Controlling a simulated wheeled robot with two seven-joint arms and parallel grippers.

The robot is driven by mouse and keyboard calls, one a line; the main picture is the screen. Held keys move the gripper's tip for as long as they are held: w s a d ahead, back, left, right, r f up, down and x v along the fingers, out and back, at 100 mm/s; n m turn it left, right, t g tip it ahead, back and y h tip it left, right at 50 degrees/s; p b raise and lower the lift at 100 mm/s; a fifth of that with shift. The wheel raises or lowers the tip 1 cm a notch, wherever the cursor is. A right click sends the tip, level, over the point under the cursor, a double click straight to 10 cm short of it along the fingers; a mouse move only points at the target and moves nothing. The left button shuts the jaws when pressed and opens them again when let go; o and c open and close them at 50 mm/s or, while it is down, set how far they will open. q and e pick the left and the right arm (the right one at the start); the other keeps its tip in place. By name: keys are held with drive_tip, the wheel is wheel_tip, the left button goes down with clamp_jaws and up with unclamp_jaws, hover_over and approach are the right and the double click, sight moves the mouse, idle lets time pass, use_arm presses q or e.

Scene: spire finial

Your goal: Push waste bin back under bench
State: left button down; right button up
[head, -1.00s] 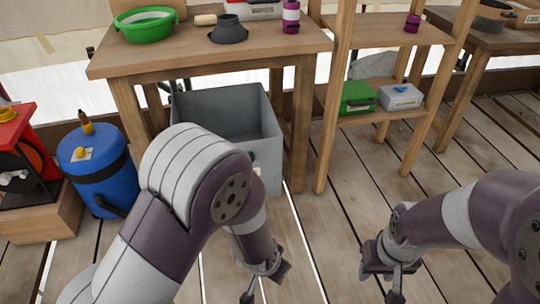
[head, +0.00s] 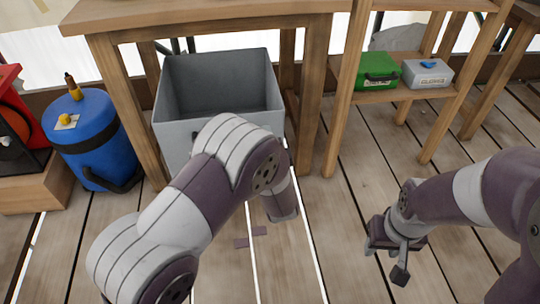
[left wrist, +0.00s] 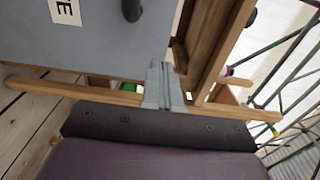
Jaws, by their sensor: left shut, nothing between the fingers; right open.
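The waste bin (head: 218,122) is a grey open-topped box standing upright between the bench's front legs. Its front part juts out from under the bench top (head: 215,22). My left arm crosses in front of the bin's lower face, and I cannot make out the left fingers in the head view. In the left wrist view, my left gripper (left wrist: 160,72) is shut and empty, its tips at the edge of the bin's grey face (left wrist: 100,35), which bears a white label. I cannot tell whether they touch. My right gripper (head: 400,258) is open and empty, above the floor at right.
A blue canister (head: 90,140) stands left of the bench, beside a red machine on a wooden block (head: 32,188). A shelf at right holds a green case (head: 378,72) and a grey box (head: 428,73).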

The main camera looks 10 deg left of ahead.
sight(262, 115)
use_arm(q)
drive_tip(key=b+x, duration=0.1)
drive_tip(key=x, duration=0.3)
drive_tip(key=shift+f+b, duration=0.15)
drive_tip(key=shift+b, duration=0.25)
drive_tip(key=shift+w+a, duration=0.15)
drive_tip(key=shift+w, duration=0.25)
use_arm(e)
wheel_tip(262, 115, down, 2)
drive_tip(key=shift+f, duration=0.25)
